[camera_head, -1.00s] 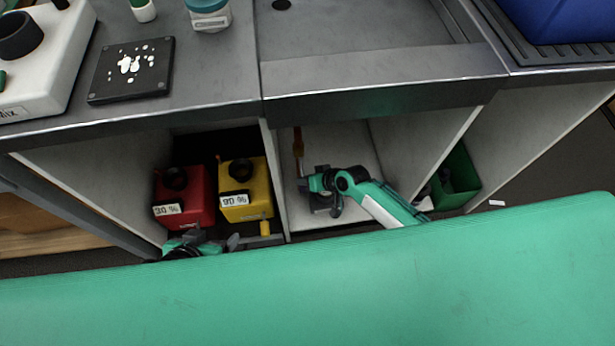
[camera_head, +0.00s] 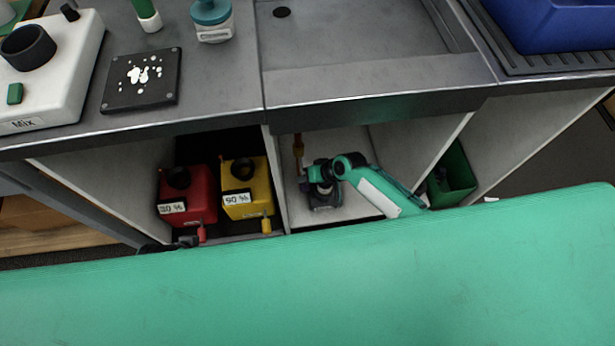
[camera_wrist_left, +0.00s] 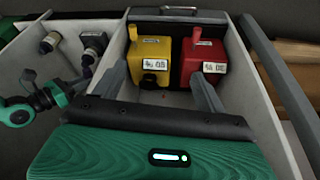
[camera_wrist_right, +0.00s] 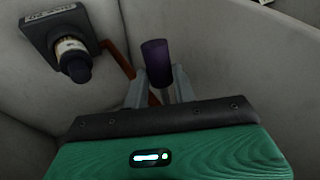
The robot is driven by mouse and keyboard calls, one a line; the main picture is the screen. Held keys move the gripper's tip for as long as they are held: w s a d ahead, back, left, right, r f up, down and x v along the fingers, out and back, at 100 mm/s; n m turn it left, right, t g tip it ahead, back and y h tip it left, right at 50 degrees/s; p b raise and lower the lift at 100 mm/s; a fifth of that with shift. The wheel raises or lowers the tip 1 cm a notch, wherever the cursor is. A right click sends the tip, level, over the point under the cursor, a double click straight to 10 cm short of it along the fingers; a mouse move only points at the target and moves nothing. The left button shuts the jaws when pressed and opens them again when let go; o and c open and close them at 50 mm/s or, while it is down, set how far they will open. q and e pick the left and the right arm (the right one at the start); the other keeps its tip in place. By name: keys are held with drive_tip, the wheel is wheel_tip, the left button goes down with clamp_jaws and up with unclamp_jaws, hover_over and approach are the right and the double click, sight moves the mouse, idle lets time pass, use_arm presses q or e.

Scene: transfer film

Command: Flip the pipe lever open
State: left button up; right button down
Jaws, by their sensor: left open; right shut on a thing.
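My right gripper (camera_wrist_right: 157,85) is shut on a dark purple cylinder (camera_wrist_right: 154,57), which looks like the lever's grip, inside the middle cabinet bay. An orange-red pipe or lever arm (camera_wrist_right: 118,59) runs behind the fingers; its upper part shows in the head view (camera_head: 298,146). How it joins the purple cylinder is hidden. A dark wall fitting (camera_wrist_right: 70,55) with a labelled, black-ended cylinder is to the left in the right wrist view. My left gripper (camera_wrist_left: 158,82) is open and empty, low before the left bay; in the head view it is mostly hidden.
A red container (camera_head: 190,208) and a yellow container (camera_head: 247,200) stand in the left bay, with spouts forward. White partitions (camera_head: 420,150) flank the middle bay. A green bin (camera_head: 455,175) stands at right. The countertop (camera_head: 230,95) overhangs the bays.

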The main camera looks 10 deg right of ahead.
idle(0.3)
drive_tip(key=c, duration=1.1)
unclamp_jaws()
use_arm(q)
wheel_tip(320, 180, down, 6)
drive_tip(key=p, duration=0.2)
drive_tip(key=shift+w+g+p, duration=0.15)
drive_tip(key=shift+g+p, duration=0.25)
use_arm(e)
drive_tip(key=v, duration=1.4)
use_arm(q)
drive_tip(key=shift+d, duration=0.15)
